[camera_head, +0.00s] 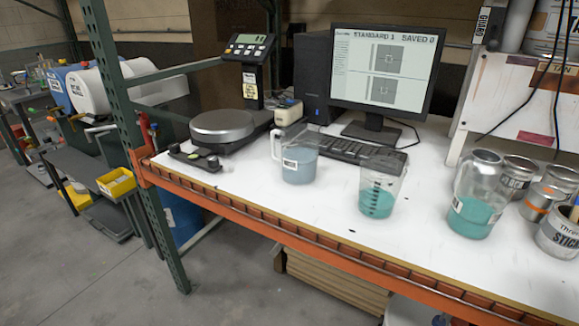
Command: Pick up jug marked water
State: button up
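A clear jug (301,168) with pale blue-grey liquid stands upright on the white bench, left of the middle, with its handle to the left. It has a small white label on its front that looks like it reads WATER, but the print is too small to be sure. A second clear jug (474,215) with teal liquid stands at the right, with a label on its left side that I cannot read. A clear beaker (376,202) with teal liquid stands between them. My gripper is not in view.
A scale (222,126) stands left of the first jug, and a keyboard (352,150) and monitor (384,80) stand behind it. Metal cans (557,228) crowd the right end. An orange beam (240,222) edges the front of the bench. The white surface between jug and beaker is clear.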

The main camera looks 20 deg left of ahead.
aim_at(299, 143)
jog(key=z, duration=2.75)
jog(key=k, duration=1.7)
jog(key=u, duration=2.4)
